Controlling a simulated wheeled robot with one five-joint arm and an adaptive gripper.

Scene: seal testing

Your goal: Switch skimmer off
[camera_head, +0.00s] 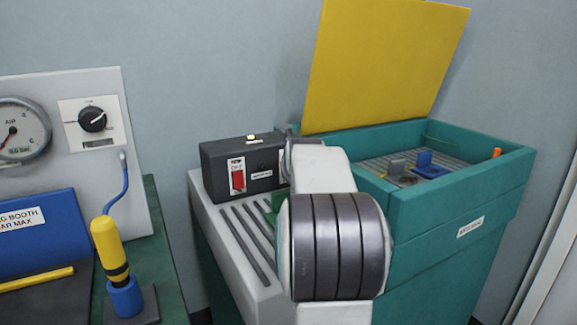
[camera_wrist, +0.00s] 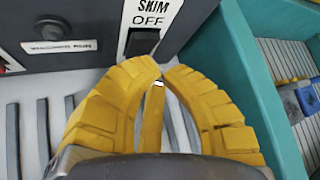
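The skimmer switch (camera_wrist: 141,43) is a dark rocker on the front of a dark grey control box, under a white label reading "SKIM OFF" (camera_wrist: 150,14). The rocker's tilt is hard to tell. My gripper (camera_wrist: 161,72) has yellow fingers, their tips drawn together with only a sliver between them and nothing clearly held. The tips are just below and right of the switch; I cannot tell whether they touch the box. In the head view the control box (camera_head: 222,167) stands on the slotted grey top, and my arm hides its right end, the switch and the gripper.
A red switch (camera_head: 238,180) is on the box's left part. A teal tank (camera_head: 445,210) with a raised yellow lid (camera_head: 385,65) stands to the right, with small items inside. Left are a gauge panel (camera_head: 92,85), a blue case (camera_head: 45,222) and a yellow-and-blue tool (camera_head: 108,248).

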